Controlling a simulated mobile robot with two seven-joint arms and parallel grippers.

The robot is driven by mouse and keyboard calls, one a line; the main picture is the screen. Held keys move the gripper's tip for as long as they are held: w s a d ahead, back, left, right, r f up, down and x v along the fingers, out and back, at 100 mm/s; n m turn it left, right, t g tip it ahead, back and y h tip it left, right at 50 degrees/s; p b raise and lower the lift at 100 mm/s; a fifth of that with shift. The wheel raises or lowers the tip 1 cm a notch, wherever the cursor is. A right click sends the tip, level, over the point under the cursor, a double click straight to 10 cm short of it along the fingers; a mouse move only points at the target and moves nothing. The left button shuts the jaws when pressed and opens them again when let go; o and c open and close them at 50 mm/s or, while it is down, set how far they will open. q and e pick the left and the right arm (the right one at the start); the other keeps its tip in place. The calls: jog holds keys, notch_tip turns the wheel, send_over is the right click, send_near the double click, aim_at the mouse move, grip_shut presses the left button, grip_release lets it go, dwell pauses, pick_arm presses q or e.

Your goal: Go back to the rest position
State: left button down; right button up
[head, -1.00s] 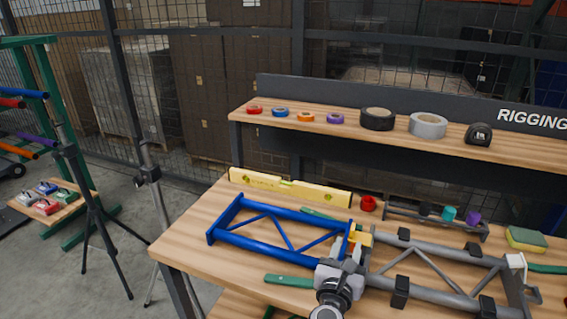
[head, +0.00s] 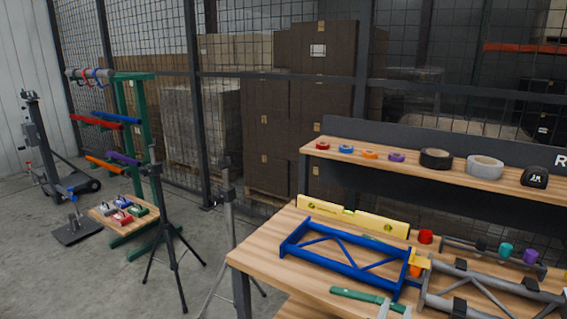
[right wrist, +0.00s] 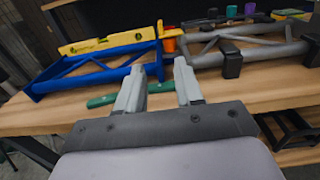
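My right gripper (head: 384,309) shows only at its tips, at the bottom edge of the head view, in front of the workbench. In the right wrist view its two grey fingers (right wrist: 160,68) are apart with nothing held between them. They point toward the workbench (right wrist: 60,118), with a green-handled tool (right wrist: 103,101) beyond them and a blue truss frame (right wrist: 95,75) past that. My left gripper is in neither view.
On the workbench (head: 262,255) lie the blue truss (head: 340,262), a grey truss (head: 490,290) and a yellow level (head: 355,216). A shelf (head: 400,168) with tape rolls stands behind. A black tripod (head: 168,240) and a green rack (head: 140,140) stand left, with open floor around.

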jog(key=s+a+f+m+g+y, duration=0.2)
jog(key=s+f+m+g+y, duration=0.4)
jog(key=s+f+m, duration=0.8)
jog(key=s+m+t+y, duration=0.1)
jog(key=s+m+y, duration=0.4)
jog(key=s+m, duration=0.5)
jog(key=a+m, duration=0.1)
jog(key=m, duration=0.2)
jog(key=shift+s+f+m, duration=0.25)
jog(key=shift+f+m, duration=0.05)
jog(key=shift+d, duration=0.15)
